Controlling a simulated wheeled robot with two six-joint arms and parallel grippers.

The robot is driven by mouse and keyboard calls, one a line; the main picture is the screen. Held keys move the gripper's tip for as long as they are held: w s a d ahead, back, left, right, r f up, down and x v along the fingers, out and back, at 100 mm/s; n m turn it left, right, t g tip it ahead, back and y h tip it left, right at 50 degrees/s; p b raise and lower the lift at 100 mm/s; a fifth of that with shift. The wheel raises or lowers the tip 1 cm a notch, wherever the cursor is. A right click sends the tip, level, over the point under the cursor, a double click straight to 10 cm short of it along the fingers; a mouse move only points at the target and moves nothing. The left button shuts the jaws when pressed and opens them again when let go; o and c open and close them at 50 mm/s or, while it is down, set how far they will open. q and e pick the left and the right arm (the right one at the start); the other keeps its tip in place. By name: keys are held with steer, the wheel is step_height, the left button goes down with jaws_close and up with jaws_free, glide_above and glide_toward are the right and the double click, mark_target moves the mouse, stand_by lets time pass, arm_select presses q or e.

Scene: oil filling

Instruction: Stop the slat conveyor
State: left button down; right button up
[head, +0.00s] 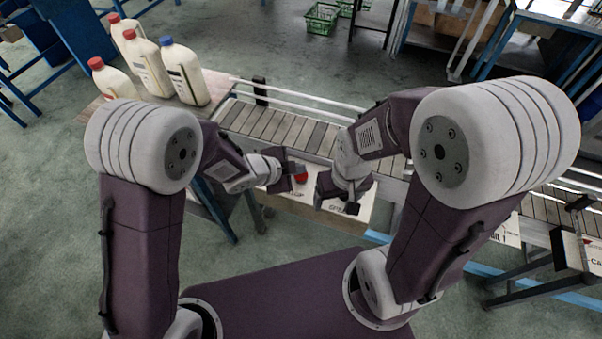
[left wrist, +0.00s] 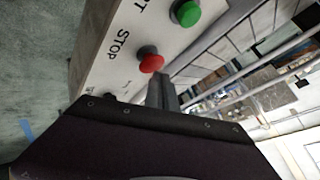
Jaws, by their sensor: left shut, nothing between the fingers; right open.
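The slat conveyor (head: 285,129) runs behind my two grippers in the head view. A white control box carries a red button (head: 301,178), partly hidden by my left gripper (head: 295,174). In the left wrist view the red button (left wrist: 151,62) sits beside the word STOP, with a green button (left wrist: 186,12) above and to its right. My left gripper is shut and empty. Its fingers (left wrist: 163,90) are close to the red button; I cannot tell if they touch it. My right gripper (head: 336,200) is open and empty, to the right of the button, in front of the box.
Several cream bottles (head: 150,65), with red or blue caps, stand on a table at the conveyor's left end. A guard rail (head: 300,96) runs along the conveyor's far side. Green crates (head: 322,18) lie on the floor behind. Clear floor shows at the left.

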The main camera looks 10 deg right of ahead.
mark_target(298, 176)
arm_select(q)
steer(key=shift+f+b, duration=0.5)
steer(key=shift+f, duration=0.05)
stand_by(0.4)
steer(key=shift+r, duration=0.1)
steer(key=shift+r+p, duration=0.9)
step_height(298, 176, up, 5)
steer(key=p, duration=0.5)
steer(key=shift+r, duration=0.1)
stand_by(0.4)
